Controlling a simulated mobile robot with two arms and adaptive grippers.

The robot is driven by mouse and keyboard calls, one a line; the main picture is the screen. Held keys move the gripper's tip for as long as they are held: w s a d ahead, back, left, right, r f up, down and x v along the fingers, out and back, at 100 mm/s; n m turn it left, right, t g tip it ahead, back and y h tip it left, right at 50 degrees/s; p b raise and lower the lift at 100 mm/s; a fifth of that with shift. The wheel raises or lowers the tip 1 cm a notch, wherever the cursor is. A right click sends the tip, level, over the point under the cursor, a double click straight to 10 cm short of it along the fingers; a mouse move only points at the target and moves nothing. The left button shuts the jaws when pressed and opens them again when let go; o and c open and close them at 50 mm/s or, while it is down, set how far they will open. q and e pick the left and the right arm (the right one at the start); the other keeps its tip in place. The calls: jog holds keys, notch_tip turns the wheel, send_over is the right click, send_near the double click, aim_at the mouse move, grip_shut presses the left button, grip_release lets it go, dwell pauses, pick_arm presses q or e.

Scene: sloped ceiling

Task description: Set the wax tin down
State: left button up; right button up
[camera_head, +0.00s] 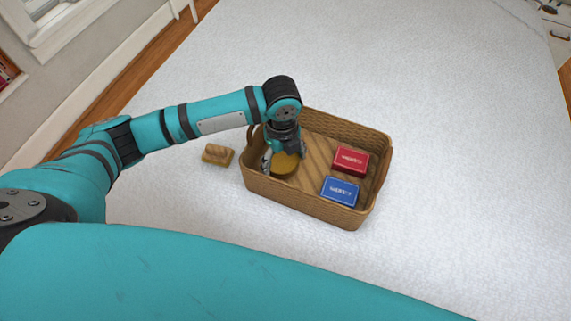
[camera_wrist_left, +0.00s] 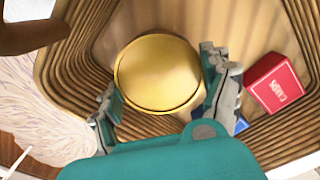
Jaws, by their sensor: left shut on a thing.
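The wax tin is a round gold tin (camera_head: 286,168) inside the left part of the wicker basket (camera_head: 315,208). In the left wrist view the gold tin (camera_wrist_left: 158,73) shows its flat round lid, with a finger on each side. My left gripper (camera_head: 284,157) points down into the basket and is shut on the tin. Whether the tin touches the basket floor I cannot tell. My right gripper is not in view.
A red box (camera_head: 350,160) and a blue box (camera_head: 340,191) lie in the basket's right part. A small tan brush-like block (camera_head: 217,154) lies outside, left of the basket.

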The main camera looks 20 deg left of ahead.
aim_at(283, 167)
pick_arm(q)
jog(key=shift+f, duration=1.9)
jog(key=shift+f, duration=0.15)
jog(key=o, duration=1.2)
notch_tip(283, 167, up, 12)
jog(key=shift+r, duration=0.2)
